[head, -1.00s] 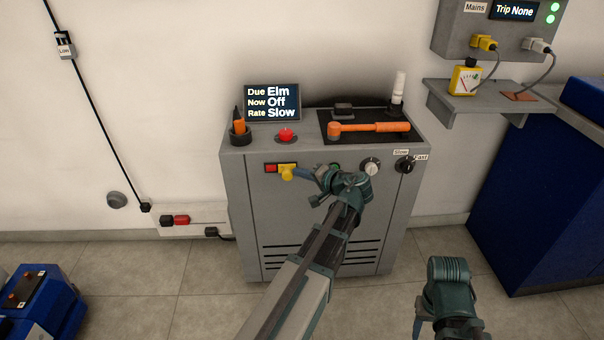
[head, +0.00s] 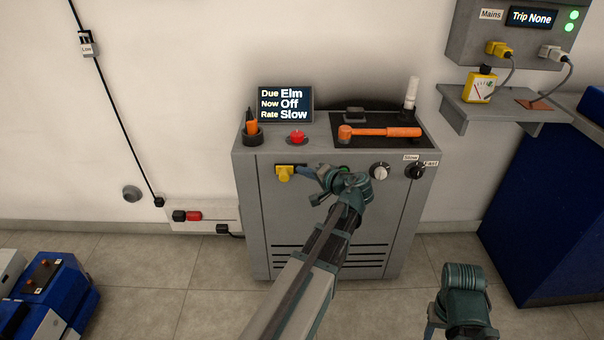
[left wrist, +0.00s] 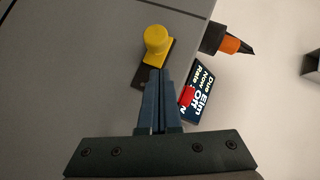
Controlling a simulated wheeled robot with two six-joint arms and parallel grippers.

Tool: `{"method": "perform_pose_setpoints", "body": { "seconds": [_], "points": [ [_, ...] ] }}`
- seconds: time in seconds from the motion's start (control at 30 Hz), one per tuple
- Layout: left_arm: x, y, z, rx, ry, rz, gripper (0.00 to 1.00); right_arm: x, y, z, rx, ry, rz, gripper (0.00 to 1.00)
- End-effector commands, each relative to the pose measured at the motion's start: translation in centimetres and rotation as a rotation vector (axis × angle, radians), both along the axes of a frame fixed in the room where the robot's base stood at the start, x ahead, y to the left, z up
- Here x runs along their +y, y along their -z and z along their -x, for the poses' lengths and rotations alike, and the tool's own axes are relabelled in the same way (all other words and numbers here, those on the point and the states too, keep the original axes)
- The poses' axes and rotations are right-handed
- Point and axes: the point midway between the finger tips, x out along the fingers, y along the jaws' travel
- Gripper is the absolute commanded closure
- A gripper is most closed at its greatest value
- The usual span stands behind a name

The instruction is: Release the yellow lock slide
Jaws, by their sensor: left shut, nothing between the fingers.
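The yellow lock slide (head: 284,173) is on the upper left of the grey cabinet's front face. In the left wrist view its round yellow knob (left wrist: 156,40) stands out from a yellow plate on a dark slot (left wrist: 150,77). My left gripper (head: 304,171) is at the slide's right side. Its fingers are shut with nothing between them. In the left wrist view the shut fingertips (left wrist: 161,75) are at the plate's edge; I cannot tell whether they touch. Of my right arm, only a part shows at the lower right; its gripper is not visible.
Knobs (head: 380,171) sit to the right. A shelf (head: 500,108) hangs at right.

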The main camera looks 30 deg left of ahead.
Motion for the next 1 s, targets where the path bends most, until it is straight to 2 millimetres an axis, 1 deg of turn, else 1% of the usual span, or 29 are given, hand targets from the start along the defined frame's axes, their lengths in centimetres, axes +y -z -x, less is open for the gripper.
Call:
{"method": "perform_pose_setpoints", "body": {
  "seconds": [0.03,0.07,0.13,0.4,0.6,0.73,1.0],
  "points": [
    [-0.1,-0.7,-0.5,0.000,0.001,0.001,1.00,0.0,-0.8,0.0,0.000,0.000,-0.001,0.50],
    [-0.2,-1.0,-0.7,-0.001,0.002,0.000,1.00,0.0,-1.0,0.0,0.000,0.001,-0.001,0.50],
    [-1.4,-1.2,0.0,0.001,0.004,0.000,1.00,0.0,-1.2,0.0,0.001,0.001,-0.002,0.50],
    [-5.6,-2.6,1.3,-0.001,0.005,0.000,1.00,0.1,-2.6,0.0,0.002,0.001,-0.005,0.50],
    [-8.1,-3.4,2.0,-0.001,0.003,0.001,1.00,0.1,-3.4,0.1,0.002,0.002,-0.006,0.50],
    [-9.0,-3.6,2.2,-0.001,0.003,0.001,1.00,0.1,-3.6,0.1,0.002,0.002,-0.007,0.50],
    [-9.3,-3.6,2.3,0.000,0.001,0.001,1.00,0.1,-3.6,0.1,0.002,0.002,-0.007,0.50]
  ]
}}
